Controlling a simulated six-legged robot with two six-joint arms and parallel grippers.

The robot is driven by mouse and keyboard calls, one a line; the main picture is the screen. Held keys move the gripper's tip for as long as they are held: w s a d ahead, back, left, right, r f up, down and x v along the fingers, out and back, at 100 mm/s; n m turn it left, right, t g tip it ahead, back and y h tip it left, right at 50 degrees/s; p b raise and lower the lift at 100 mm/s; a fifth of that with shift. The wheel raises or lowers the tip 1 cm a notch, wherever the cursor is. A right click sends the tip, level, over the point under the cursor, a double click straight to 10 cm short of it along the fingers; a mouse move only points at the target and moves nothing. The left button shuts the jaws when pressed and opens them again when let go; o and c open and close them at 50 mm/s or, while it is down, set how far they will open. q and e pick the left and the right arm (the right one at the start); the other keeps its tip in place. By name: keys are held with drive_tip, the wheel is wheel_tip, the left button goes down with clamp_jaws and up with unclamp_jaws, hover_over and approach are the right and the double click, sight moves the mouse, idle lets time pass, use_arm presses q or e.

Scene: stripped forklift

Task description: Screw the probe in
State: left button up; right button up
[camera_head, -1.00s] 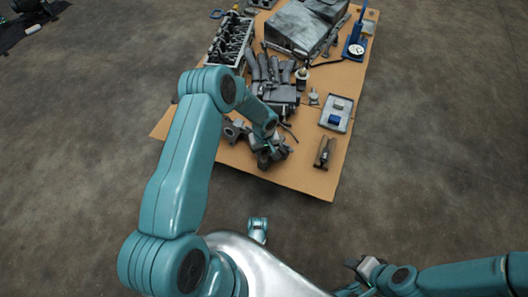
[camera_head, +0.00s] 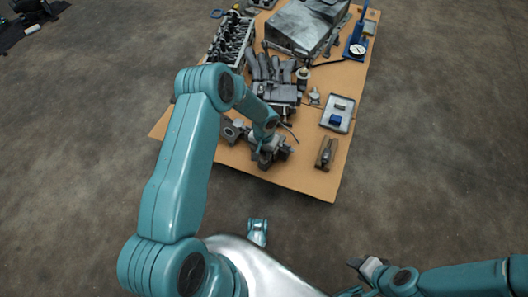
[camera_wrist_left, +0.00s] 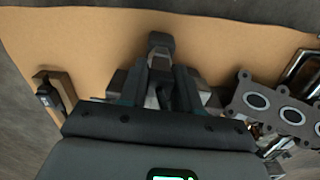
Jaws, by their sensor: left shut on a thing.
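My left gripper (camera_head: 270,156) is low over the near part of the brown-topped table. In the left wrist view its two dark fingers (camera_wrist_left: 163,92) are shut on a slim dark thing between them, mostly hidden, which may be the probe. A small dark grey block-like end (camera_wrist_left: 161,41) shows just beyond the fingertips; I cannot tell whether it belongs to the held thing. A grey metal flange part with round holes (camera_wrist_left: 290,112) lies right of the fingers.
A grey tray (camera_head: 346,124) with a blue item and a small brown holder (camera_head: 326,154) stand right of the gripper. Engine parts (camera_head: 276,74), a cylinder head (camera_head: 231,42) and a blue gauge stand (camera_head: 357,46) fill the far side. The near right table corner is bare.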

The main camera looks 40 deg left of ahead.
use_arm(q)
drive_tip(key=shift+w+r+m, duration=0.1)
drive_tip(key=shift+r+m, duration=0.05)
drive_tip(key=shift+m, duration=0.25)
drive_tip(key=o, duration=0.9)
wheel_tip(320, 180, up, 16)
drive_tip(key=p, duration=0.6)
drive_tip(key=shift+r, duration=0.15)
use_arm(e)
wheel_tip(320, 180, up, 6)
drive_tip(key=s+a+g, duration=0.1)
drive_tip(key=s, duration=0.1)
drive_tip(key=shift+s, duration=0.3)
